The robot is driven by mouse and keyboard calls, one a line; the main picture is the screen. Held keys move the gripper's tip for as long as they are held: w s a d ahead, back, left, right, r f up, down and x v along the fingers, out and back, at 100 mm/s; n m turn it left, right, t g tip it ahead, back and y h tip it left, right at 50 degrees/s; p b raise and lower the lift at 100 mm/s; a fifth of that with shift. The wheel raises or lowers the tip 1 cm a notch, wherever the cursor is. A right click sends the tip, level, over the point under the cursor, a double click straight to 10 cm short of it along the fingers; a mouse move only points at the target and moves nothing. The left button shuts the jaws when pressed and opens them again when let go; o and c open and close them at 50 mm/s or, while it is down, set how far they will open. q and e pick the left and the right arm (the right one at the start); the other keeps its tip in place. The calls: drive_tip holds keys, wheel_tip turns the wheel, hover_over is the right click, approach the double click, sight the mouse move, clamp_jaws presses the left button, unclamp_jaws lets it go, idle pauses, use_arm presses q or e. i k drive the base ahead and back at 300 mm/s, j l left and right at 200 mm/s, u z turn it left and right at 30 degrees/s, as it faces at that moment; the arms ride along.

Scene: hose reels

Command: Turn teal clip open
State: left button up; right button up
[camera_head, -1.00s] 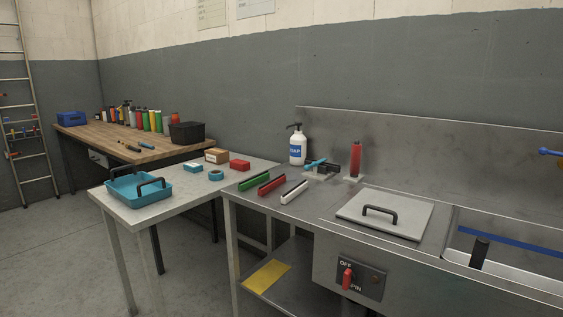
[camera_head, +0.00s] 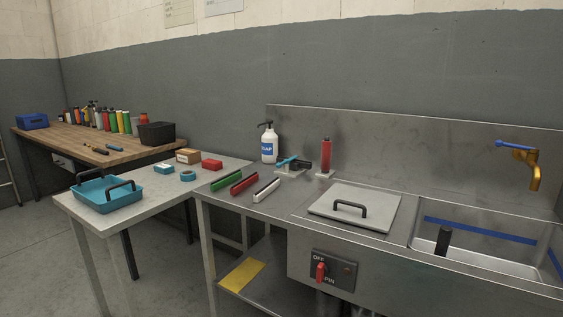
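A teal piece (camera_head: 287,162), which looks like the teal clip, sits at the back of the steel counter (camera_head: 290,188). It lies beside a black part (camera_head: 299,165) on a small pale plate. It is too small here to tell whether it is open or shut. Neither of my grippers is in view.
A soap bottle (camera_head: 268,145) and a red cylinder (camera_head: 326,156) flank the teal piece. Green (camera_head: 226,179), red (camera_head: 243,183) and white (camera_head: 266,190) bars lie in front. A lidded panel (camera_head: 355,208) and a sink with a brass tap (camera_head: 535,172) are to the right. A teal tray (camera_head: 110,195) stands left.

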sight(287, 161)
drive_tip(key=i+j+z, duration=0.3)
drive_tip(key=i+j, duration=0.4)
drive_tip(key=i, duration=0.2)
